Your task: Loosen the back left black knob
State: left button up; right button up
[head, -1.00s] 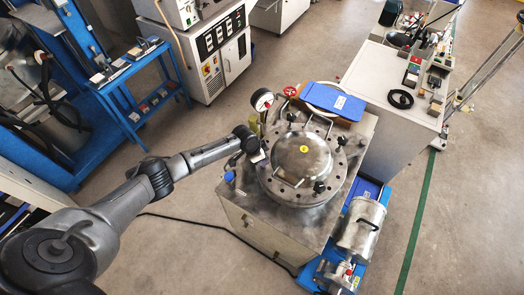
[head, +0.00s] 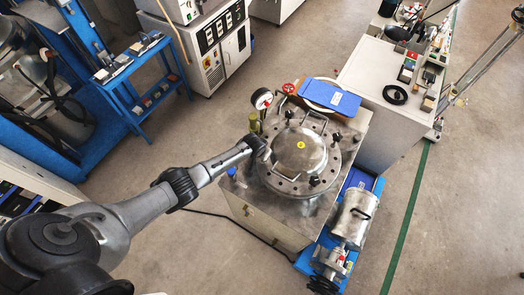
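The round steel lid (head: 299,151) with a yellow label sits on a metal cabinet in the head view. Black knobs stand around its rim: one at the back left (head: 290,114), one on the right (head: 337,136) and one at the front (head: 314,181). My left gripper (head: 263,153) is at the lid's left edge, in front of and to the left of the back left knob and apart from it. It may hide another knob there. Its fingers are too small and dark to read. My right gripper is out of view.
A pressure gauge (head: 262,99) rises behind my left gripper. A blue folder (head: 330,97) lies at the cabinet's back edge, near a red valve wheel (head: 289,88). A blue cap (head: 232,172) is at the left corner. A steel cylinder (head: 355,217) stands at the front right.

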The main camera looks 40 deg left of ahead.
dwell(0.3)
pick_arm(q)
jog(key=o, duration=0.9)
jog(key=shift+r, duration=0.1)
jog(key=shift+s+r+p, duration=0.2)
jog(key=shift+r+p, duration=0.2)
jog(key=shift+r, duration=0.15)
jog(key=shift+p+v, duration=1)
jog(key=shift+v, duration=5.3)
jog(key=shift+d+f, duration=0.1)
jog(key=shift+d, duration=0.05)
